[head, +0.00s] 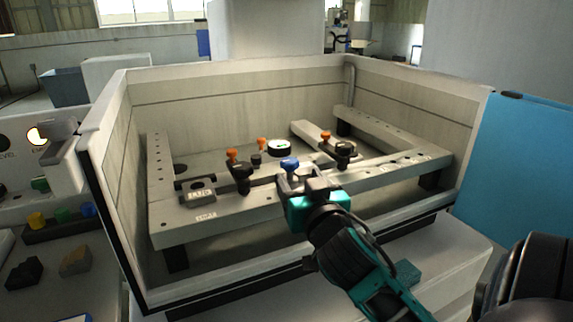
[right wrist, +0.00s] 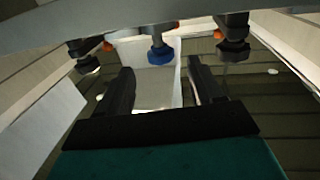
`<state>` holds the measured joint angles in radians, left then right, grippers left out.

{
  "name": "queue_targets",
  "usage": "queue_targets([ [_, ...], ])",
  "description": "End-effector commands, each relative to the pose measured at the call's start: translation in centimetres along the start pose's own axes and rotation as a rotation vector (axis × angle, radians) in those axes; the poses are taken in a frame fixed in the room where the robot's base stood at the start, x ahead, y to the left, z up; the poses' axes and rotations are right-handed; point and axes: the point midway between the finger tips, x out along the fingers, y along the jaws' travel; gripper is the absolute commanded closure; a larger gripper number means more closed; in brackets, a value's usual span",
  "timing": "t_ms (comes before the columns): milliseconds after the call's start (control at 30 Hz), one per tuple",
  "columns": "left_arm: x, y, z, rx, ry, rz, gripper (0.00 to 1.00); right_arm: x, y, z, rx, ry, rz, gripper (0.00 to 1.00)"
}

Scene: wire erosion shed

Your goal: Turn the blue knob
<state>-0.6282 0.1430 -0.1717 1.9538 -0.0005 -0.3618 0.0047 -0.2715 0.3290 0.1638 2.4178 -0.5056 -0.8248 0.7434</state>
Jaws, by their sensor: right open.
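The blue knob (head: 289,164) stands on the front rail of the grey frame (head: 400,170) inside the open-topped tank. My right gripper (head: 297,181) is just in front of the knob, its fingers pointing at it. In the right wrist view the blue knob (right wrist: 160,54) lies beyond and between the two dark fingertips (right wrist: 160,75). The fingers are apart, with nothing between them, and I see no contact with the knob. My left gripper is not in view.
Black knobs (head: 243,175) (head: 345,149) stand on either side of the blue knob. Several orange knobs (head: 232,155) sit behind. The tank's front wall (head: 230,272) lies below my right arm. A blue panel (head: 520,160) stands at the right. A tray with coloured pieces (head: 60,228) is at the left.

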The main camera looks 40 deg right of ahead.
Motion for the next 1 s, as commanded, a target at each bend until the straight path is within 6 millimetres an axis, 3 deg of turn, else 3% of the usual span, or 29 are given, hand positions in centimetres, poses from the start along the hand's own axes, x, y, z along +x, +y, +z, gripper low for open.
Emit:
queue_targets([
  [200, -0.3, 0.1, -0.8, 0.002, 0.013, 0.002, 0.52, 4.8, 0.0, -0.3, -0.003, 0.002, 0.000, 0.34],
  [400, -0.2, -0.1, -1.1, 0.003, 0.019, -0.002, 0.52, 7.7, 0.0, -0.1, -0.002, 0.000, -0.001, 0.34],
  [600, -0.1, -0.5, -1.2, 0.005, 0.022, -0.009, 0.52, 8.8, 0.0, -0.1, 0.000, -0.001, -0.002, 0.34],
  [867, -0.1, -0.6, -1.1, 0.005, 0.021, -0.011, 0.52, 8.9, 0.0, -0.1, 0.000, -0.002, -0.002, 0.34],
  [1000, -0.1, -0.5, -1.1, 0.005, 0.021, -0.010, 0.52, 8.9, 0.0, -0.1, 0.000, -0.002, -0.002, 0.47],
])
